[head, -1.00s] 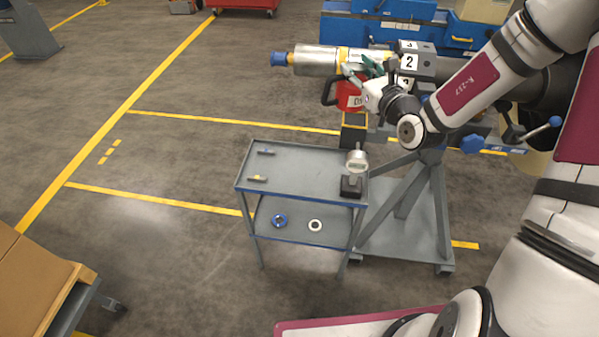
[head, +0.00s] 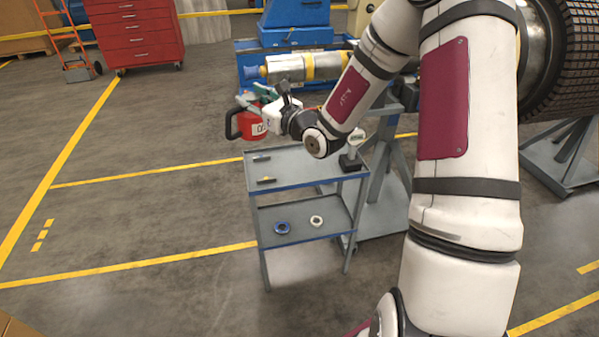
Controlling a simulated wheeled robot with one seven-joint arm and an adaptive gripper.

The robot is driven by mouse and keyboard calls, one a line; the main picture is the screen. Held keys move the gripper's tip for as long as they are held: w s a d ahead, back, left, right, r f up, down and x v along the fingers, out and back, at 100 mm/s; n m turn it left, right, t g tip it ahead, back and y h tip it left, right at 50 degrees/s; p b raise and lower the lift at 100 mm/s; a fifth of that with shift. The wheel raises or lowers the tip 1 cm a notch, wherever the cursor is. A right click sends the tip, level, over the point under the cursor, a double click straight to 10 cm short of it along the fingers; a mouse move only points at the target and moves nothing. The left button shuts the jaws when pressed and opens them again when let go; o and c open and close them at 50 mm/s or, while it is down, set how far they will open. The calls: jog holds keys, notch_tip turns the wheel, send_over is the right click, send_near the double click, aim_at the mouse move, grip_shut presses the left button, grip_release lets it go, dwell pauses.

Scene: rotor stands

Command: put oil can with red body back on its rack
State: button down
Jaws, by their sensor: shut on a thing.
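The can is held up, roughly upright, and appears over or behind the far edge of the grey cart; the exact gap cannot be told. The fingers are small and partly hidden by the white gripper body. I cannot make out the can's rack in this view.
The grey two-shelf cart (head: 290,177) holds a dial gauge (head: 355,145) and small parts above, with a blue ring (head: 282,228) and a white ring (head: 316,220) below. A metal rotor (head: 300,67) lies behind. A red tool cabinet (head: 133,32) stands far left. Floor left of the cart is clear.

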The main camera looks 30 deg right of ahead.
jog(key=w+d+f+m+h+b, duration=0.15)
jog(key=w+d+f+b, duration=0.25)
jog(key=d+f+b, duration=0.65)
jog(key=w+d+f+h+b, duration=0.2)
jog(key=w+d+f+b, duration=0.25)
jog(key=d+b, duration=1)
jog(key=a+f+b, duration=0.3)
jog(key=f+b, duration=0.4)
jog(key=f, duration=0.3)
jog(key=shift+s+f, duration=0.15)
jog(key=shift+s, duration=0.3)
jog(key=shift+f+b, duration=0.15)
jog(key=shift+b, duration=0.2)
jog(key=c, duration=1)
grip_release()
